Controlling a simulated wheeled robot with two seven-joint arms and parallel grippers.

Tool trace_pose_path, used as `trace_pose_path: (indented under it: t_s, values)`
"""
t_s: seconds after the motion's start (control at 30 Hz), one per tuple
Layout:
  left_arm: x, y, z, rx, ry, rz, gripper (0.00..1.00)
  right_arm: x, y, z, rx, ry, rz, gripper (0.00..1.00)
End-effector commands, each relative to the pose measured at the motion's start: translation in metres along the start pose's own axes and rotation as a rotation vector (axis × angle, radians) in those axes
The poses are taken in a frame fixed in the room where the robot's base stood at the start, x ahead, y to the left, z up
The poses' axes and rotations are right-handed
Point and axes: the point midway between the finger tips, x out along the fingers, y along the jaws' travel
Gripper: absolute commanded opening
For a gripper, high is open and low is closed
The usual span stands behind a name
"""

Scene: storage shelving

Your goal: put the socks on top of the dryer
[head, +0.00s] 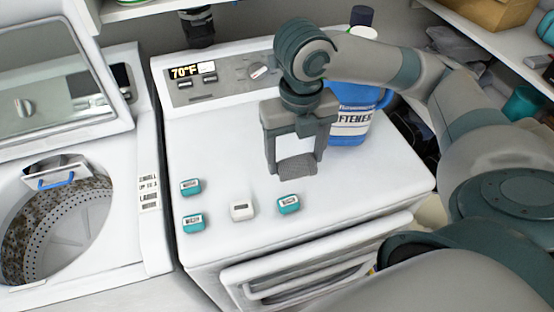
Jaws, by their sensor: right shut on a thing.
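The white dryer (355,185) stands in the middle of the head view, its top mostly bare. My right gripper (296,160) points down over the top, in front of the softener jug. It is shut on a grey, textured cloth-like piece, seemingly a sock (297,166), which shows between and below the fingers. I cannot tell whether it touches the dryer top. No other socks can be made out. My left gripper is not in view.
A blue softener jug (350,124) stands just behind the gripper. Small teal boxes (191,187) and a white box (242,210) lie near the dryer's front. An open washer (105,240) is at left, a loaded shelf (515,45) at right.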

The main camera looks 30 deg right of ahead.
Motion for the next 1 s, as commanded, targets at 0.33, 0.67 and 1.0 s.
trace_pose_path:
  t_s: [0.33, 0.67, 1.0]
  values:
    - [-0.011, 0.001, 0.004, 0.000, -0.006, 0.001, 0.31, 0.029, 0.005, 0.051, 0.003, 0.005, -0.001, 0.47]
    - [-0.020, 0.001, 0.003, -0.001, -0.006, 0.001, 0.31, 0.055, 0.010, 0.091, 0.000, 0.002, 0.000, 0.47]
    - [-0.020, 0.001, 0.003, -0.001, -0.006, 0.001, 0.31, 0.057, 0.010, 0.093, -0.001, 0.001, 0.000, 0.47]
